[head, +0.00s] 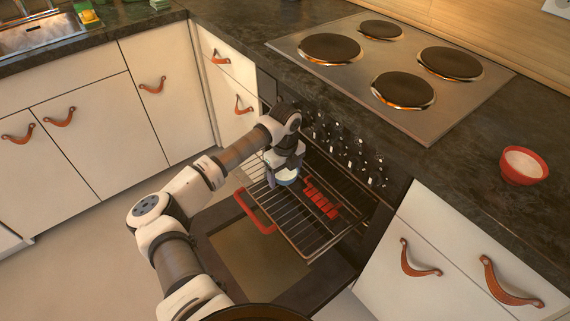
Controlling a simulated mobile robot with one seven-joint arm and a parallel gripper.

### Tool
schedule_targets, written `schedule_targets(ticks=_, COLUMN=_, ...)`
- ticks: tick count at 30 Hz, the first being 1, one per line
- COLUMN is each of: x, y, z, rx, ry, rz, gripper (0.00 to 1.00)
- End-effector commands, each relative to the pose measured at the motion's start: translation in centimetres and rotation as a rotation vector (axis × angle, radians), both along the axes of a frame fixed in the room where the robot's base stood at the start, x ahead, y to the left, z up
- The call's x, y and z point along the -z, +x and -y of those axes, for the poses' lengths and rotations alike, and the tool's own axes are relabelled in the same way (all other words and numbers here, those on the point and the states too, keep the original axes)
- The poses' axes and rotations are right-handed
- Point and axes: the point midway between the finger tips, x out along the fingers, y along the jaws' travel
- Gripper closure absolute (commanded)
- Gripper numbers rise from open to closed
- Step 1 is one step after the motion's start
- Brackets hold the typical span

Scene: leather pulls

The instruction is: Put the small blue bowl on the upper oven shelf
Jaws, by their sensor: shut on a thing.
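The small blue bowl (287,180) is at the end of my arm, over the left part of the pulled-out upper oven shelf (283,222). My gripper (286,172) points down and is shut on the bowl. Its fingers and the bowl's upper part are hard to make out. I cannot tell whether the bowl touches the wire bars. The shelf is a wire rack with a red piece (259,212) on its front left edge.
A ribbed red object (322,198) lies on the rack, right of the bowl. The oven door (262,262) is lowered below it. Oven knobs (350,150) are close behind. A red bowl (523,166) stands on the right counter, and the hob (395,70) is above.

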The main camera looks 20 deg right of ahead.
Motion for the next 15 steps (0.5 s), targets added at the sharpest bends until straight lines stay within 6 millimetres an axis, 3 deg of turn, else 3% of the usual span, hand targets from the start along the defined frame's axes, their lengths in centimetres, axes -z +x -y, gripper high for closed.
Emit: schedule_targets(ticks=15, x=4.4, y=0.0, z=0.0, rx=0.001, ry=0.0, rz=0.001, gripper=0.52)
